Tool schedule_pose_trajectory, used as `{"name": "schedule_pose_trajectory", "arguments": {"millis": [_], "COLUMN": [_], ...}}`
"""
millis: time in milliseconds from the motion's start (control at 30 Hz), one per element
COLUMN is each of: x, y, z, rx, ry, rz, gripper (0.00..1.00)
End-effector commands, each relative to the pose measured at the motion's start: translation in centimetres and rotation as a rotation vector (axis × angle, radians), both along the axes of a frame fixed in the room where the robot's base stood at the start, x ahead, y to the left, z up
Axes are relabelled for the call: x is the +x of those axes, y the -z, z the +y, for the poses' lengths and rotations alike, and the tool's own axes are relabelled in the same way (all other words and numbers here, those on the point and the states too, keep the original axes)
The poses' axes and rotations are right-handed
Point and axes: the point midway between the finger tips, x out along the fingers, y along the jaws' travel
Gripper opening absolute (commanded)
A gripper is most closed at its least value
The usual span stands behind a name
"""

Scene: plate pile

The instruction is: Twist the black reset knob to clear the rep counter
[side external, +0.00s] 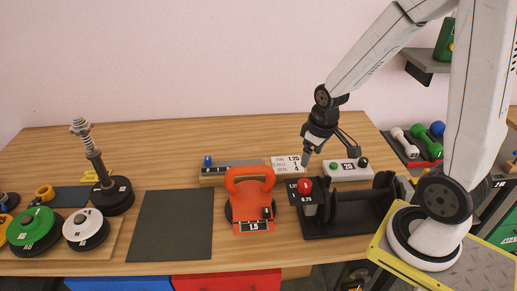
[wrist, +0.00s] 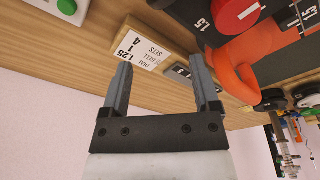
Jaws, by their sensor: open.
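The rep counter (side external: 346,173) is a pale box at the back right of the table, with a small display reading about 20. Its black knob (side external: 364,162) stands at the right end and a green button (side external: 333,166) at the left. My gripper (side external: 330,156) is open and empty, above and just left of the counter in the side view. In the wrist view my gripper (wrist: 160,64) has both fingers apart with nothing between them. That view shows only an end of the counter (wrist: 45,4) with the green button (wrist: 67,7); the knob is outside it.
An orange kettlebell-shaped weight (side external: 250,186) and a black cradle (side external: 340,224) with a red-knobbed part (side external: 305,186) stand in front. A dark mat (side external: 171,226) and weight plates (side external: 34,228) are farther left.

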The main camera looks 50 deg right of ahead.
Motion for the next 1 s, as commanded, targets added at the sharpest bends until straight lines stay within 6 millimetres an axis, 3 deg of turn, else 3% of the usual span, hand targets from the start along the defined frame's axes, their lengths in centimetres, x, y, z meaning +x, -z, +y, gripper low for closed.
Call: {"name": "schedule_pose_trajectory", "arguments": {"millis": [33, 267, 600, 800, 1000], "x": [0.0, -1.0, -5.1, -7.3, -7.9], "y": [0.2, 1.2, 3.0, 3.6, 3.8], "z": [-1.7, -8.5, -17.8, -20.8, -21.5], "rx": [-0.002, -0.005, 0.025, 0.041, 0.046], "ry": [0.011, 0.013, 0.01, 0.005, 0.0], "rz": [0.014, 0.07, 0.137, 0.154, 0.158], "gripper": [0.79, 0.79, 0.79, 0.79, 0.79]}}
